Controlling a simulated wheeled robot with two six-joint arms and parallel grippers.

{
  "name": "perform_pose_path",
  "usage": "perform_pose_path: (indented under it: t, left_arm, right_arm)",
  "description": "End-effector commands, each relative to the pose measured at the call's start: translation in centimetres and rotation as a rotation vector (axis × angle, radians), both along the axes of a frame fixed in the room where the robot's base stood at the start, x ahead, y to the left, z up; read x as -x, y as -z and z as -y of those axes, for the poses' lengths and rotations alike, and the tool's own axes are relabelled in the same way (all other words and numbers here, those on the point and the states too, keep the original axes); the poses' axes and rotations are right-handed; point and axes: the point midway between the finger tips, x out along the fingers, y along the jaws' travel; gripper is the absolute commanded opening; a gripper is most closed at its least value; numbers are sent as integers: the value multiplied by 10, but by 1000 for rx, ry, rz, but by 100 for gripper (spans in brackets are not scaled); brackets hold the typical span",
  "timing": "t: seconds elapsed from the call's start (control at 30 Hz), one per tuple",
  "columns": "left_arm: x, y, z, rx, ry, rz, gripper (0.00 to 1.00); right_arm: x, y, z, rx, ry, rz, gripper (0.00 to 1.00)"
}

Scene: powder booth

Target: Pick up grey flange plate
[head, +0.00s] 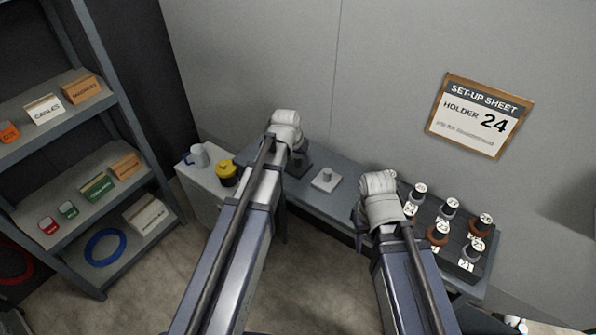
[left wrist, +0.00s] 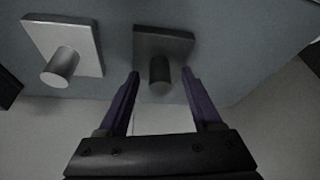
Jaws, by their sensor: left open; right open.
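In the left wrist view a grey flange plate (left wrist: 165,42), square with a short round post, lies on the bench. My left gripper (left wrist: 160,74) is open, its two fingers on either side of the post in the picture; I cannot tell whether they touch it. A paler plate with a post (left wrist: 65,42) lies to its left; it also shows in the head view (head: 326,180), right of my left gripper (head: 300,162). In the head view my left wrist mostly hides the darker plate. My right gripper (head: 362,216) is open, mostly hidden behind its wrist, by the bench's front edge.
The narrow bench (head: 345,204) runs along the wall. A dark rack (head: 456,238) with several numbered holders stands right of my right gripper. A pale cabinet (head: 203,185) at left bears a mug (head: 198,155) and a yellow-topped container (head: 228,172). A shelf unit (head: 100,130) stands far left.

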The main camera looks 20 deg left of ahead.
Motion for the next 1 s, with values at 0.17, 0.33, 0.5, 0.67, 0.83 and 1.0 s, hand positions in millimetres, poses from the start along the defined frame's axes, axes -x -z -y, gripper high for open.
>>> perform_pose_path:
  t: [0.17, 0.33, 0.5, 0.67, 0.83, 1.0]
  left_arm:
    - [-1, 2, 0, 0, 0, 0, 66]
    - [-1, 2, 0, 0, 0, 0, 57]
    - [-1, 2, 0, 0, 0, 0, 38]
    - [-1, 2, 0, 0, 0, 0, 20]
    - [-1, 2, 0, 0, 0, 0, 1]
    - [-1, 2, 0, 0, 0, 0, 0]
  right_arm:
    - [0, 2, 0, 0, 0, 0, 50]
    - [0, 2, 0, 0, 0, 0, 50]
    - [0, 2, 0, 0, 0, 0, 50]
    - [0, 2, 0, 0, 0, 0, 50]
    - [0, 2, 0, 0, 0, 0, 50]
    - [0, 2, 0, 0, 0, 0, 50]
